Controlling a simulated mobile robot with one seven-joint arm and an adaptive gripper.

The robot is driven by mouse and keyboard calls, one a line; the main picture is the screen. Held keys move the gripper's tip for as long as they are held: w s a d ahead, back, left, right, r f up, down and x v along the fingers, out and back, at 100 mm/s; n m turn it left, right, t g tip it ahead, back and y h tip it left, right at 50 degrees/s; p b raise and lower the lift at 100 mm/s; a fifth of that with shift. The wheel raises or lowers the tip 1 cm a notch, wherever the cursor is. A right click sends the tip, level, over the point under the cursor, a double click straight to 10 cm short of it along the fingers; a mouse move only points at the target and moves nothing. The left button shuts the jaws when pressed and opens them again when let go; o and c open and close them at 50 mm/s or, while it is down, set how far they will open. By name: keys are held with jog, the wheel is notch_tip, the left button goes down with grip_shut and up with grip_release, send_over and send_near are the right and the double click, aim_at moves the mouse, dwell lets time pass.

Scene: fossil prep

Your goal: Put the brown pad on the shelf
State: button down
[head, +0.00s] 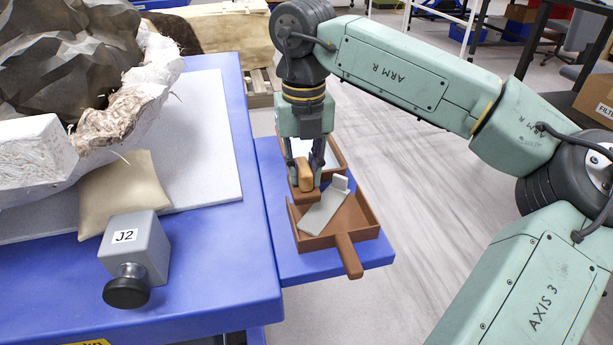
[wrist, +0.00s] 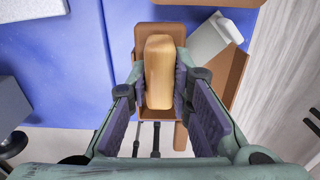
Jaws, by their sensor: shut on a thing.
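My gripper (head: 306,165) points down over the blue side shelf (head: 268,170) and is shut on the light wooden grip of the brown pad (head: 304,196). In the wrist view the pad (wrist: 158,28) is a flat brown plate with the wooden block on top, between the two fingers (wrist: 160,78). In the head view the pad overlaps the back left part of a brown scoop-like tray (head: 368,218). I cannot tell whether the pad touches the tray or hangs above it.
A pale grey piece (head: 323,208) lies tilted in the tray, whose handle (head: 348,256) points forward. Another brown tray (head: 338,158) stands behind. The blue table (head: 230,265) on the left bears a tan cushion (head: 122,195), a grey J2 box (head: 135,245) and a large jacketed fossil (head: 75,55).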

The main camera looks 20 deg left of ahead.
aim_at(307, 181)
jog(key=shift+w, duration=0.25)
jog(key=shift+w+f, duration=0.2)
jog(key=shift+f, duration=0.75)
jog(key=shift+w+f, duration=0.15)
jog(key=shift+f, duration=0.75)
jog(key=c, duration=1.4)
grip_release()
jog(key=shift+c, duration=0.2)
notch_tip(307, 181, up, 12)
jog(key=shift+r+p, duration=0.1)
jog(key=shift+p, duration=0.3)
